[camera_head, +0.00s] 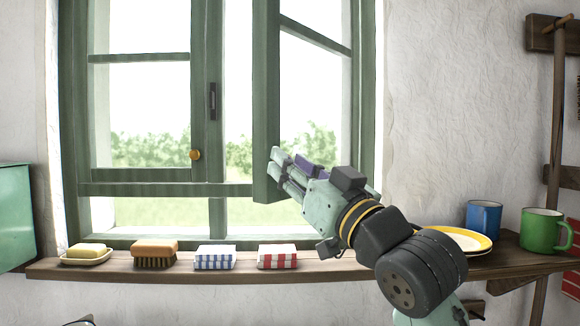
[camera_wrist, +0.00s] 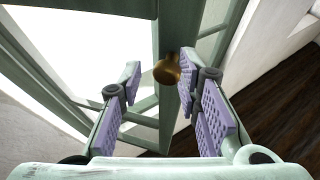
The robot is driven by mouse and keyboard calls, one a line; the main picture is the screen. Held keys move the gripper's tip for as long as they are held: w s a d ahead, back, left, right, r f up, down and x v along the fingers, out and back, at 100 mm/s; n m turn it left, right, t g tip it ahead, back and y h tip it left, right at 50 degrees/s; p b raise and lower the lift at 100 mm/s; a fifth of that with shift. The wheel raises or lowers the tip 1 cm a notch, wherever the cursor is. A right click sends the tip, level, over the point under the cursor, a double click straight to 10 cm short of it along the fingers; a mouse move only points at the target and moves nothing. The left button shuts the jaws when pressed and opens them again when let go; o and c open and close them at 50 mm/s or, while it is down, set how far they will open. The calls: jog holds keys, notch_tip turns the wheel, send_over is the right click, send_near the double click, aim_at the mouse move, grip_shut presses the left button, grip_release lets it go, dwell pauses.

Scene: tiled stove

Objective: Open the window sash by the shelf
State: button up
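The green window has a right sash (camera_head: 265,100) that stands swung at an angle into the room, leaving a gap beside the middle post. The left sash (camera_head: 140,175) is flat in the frame, with a brass knob (camera_head: 195,154) near it. My gripper (camera_head: 285,170) is at the lower part of the right sash, partly in front of it. In the wrist view, my gripper (camera_wrist: 160,85) is open, its purple pads on either side of a green stile (camera_wrist: 168,115) with a brass knob (camera_wrist: 167,70). I cannot tell whether a pad touches the stile.
A wooden shelf (camera_head: 330,267) runs below the window. It holds a soap dish (camera_head: 86,259), a brush (camera_head: 154,255), blue-striped (camera_head: 214,257) and red-checked (camera_head: 277,257) cloths, a yellow-rimmed plate (camera_head: 465,237), a blue mug (camera_head: 483,219) and a green mug (camera_head: 543,232).

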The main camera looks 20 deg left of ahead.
jog(key=shift+o, duration=1.3)
jog(key=shift+w+d+r, duration=0.1)
jog(key=shift+w+d, duration=0.05)
jog(key=shift+o, duration=0.2)
jog(key=shift+s, duration=0.2)
jog(key=v, duration=1.2)
